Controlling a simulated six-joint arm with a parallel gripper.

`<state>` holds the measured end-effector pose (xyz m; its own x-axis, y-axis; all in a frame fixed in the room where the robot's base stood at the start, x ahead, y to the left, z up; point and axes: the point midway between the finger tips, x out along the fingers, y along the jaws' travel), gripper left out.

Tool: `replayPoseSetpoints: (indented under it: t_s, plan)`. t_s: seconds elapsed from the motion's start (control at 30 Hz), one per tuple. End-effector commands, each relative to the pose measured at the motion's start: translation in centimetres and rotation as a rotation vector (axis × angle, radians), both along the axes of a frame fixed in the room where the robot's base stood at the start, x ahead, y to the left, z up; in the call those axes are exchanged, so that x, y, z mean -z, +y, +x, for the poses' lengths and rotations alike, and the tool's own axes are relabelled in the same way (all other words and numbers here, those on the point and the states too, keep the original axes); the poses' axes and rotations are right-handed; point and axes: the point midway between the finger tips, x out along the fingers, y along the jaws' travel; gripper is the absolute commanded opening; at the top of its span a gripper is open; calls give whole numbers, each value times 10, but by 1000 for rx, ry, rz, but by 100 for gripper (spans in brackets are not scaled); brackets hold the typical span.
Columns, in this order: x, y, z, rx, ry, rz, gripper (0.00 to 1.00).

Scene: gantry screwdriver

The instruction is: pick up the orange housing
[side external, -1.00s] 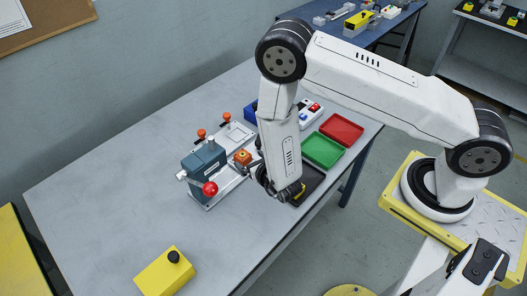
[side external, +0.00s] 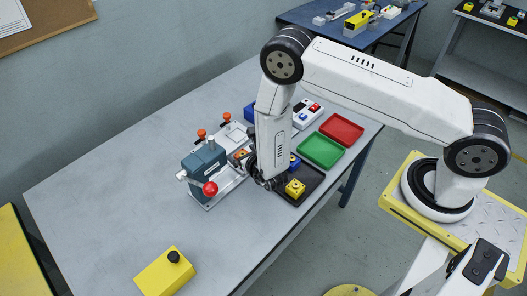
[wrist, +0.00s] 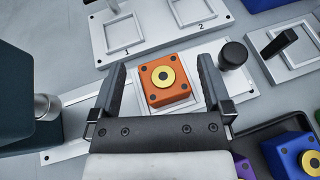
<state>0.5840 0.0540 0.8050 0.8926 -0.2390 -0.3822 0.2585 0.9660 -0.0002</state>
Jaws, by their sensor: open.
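The orange housing (wrist: 166,97) is a small square block with a yellow ring around a dark centre hole and dark corner spots. In the wrist view it sits upright in a pale square seat on a metal plate. In the side view the housing (side external: 239,154) is partly hidden by my arm, beside the teal press. My gripper (wrist: 162,68) is open and empty. Its two dark fingers show left and right of the housing, with a gap on each side. I cannot tell how far above the housing the fingertips are.
The teal press (side external: 205,165) with a red knob (side external: 210,188) stands close left. A black tray (side external: 311,183) holds a yellow block (side external: 295,187) and a blue block (wrist: 296,154). A black knob (wrist: 233,55) is close to the right finger.

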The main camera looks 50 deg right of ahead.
Motion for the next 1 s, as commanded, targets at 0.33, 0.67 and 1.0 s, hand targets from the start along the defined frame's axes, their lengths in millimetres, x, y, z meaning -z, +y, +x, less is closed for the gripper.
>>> replayPoseSetpoints:
  t_s: [0.33, 0.67, 1.0]
  plan:
    - [4, -3, 9, 0, 1, 0, 100]
    - [4, -3, 9, 0, 1, 0, 100]
    - [4, -3, 9, 0, 1, 0, 0]
